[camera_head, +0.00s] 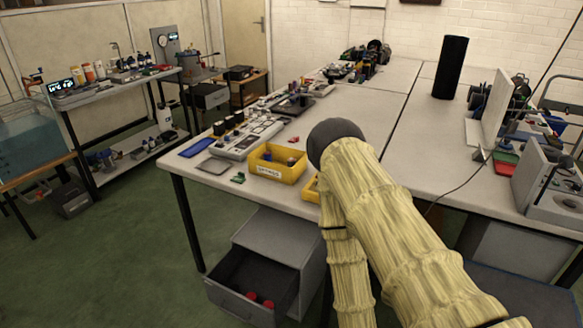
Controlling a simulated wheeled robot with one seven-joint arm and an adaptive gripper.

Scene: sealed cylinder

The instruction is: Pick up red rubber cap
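Two small red round objects lie in the open drawer (232,297) of the grey cabinet under the table. The left one (251,296) and the right one (268,304) sit close together near the drawer's front. They look like red caps, but are too small to tell their material. My arm, in a pale yellow sleeve with a dark joint, rises over the right middle of the picture and its lower link drops out at the bottom edge. My gripper is not in view, so its place relative to the red objects does not show.
The grey cabinet (285,242) stands beneath the white table (207,174). On the table are a yellow bin (277,172), a control panel (246,139) and a black cylinder (450,67). The green floor (140,235) left of the drawer is clear.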

